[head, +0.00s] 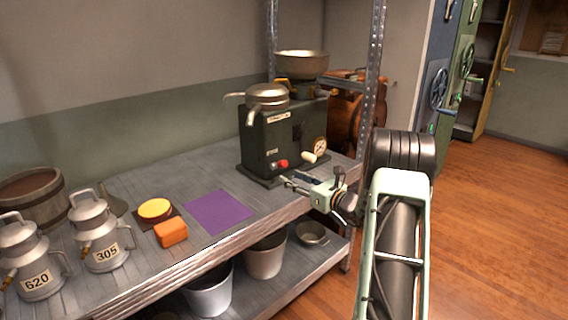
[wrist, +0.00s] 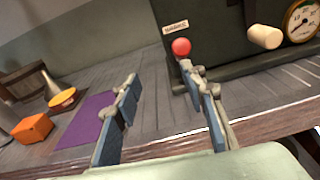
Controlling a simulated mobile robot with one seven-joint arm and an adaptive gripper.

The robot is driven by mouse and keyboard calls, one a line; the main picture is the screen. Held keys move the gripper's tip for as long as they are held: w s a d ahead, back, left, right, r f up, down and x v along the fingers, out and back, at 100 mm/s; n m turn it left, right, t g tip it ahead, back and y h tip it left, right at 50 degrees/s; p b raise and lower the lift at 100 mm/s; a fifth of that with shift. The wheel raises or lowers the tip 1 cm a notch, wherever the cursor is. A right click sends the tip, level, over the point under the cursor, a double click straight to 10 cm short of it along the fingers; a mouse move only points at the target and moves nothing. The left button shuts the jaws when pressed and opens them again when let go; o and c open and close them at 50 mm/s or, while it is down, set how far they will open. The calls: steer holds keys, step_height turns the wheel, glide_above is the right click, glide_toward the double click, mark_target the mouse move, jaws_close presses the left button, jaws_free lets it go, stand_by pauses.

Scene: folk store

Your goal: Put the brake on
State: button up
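A dark green machine (head: 262,140) stands on the metal bench, with a red knob (head: 283,164), a cream handle (head: 309,157) and a round gauge (head: 320,145) on its front. I cannot tell which control is the brake. My gripper (head: 292,183) is in front of and below the red knob. In the wrist view, my gripper (wrist: 160,76) is open and empty, its fingers wide apart. The red knob (wrist: 181,47) shows just beyond the right fingertip; I cannot tell whether they touch. The cream handle (wrist: 265,37) is to the right, clear of the fingers.
A purple mat (head: 218,211), an orange block (head: 171,233), a yellow-topped round item (head: 155,208) and metal cans (head: 100,240) lie left on the bench. A metal post (head: 371,85) rises right of the machine. Buckets (head: 265,258) stand on the lower shelf.

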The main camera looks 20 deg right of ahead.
mark_target(286, 165)
steer(key=shift+m+t+h, duration=0.5)
steer(key=shift+m, duration=0.4)
steer(key=w, duration=0.3)
steer(key=w+b, duration=0.1)
steer(key=w, duration=0.6)
steer(key=shift+w+d+b, duration=0.15)
steer(key=shift+d+b, duration=0.15)
steer(key=shift+r, duration=0.1)
jaws_close()
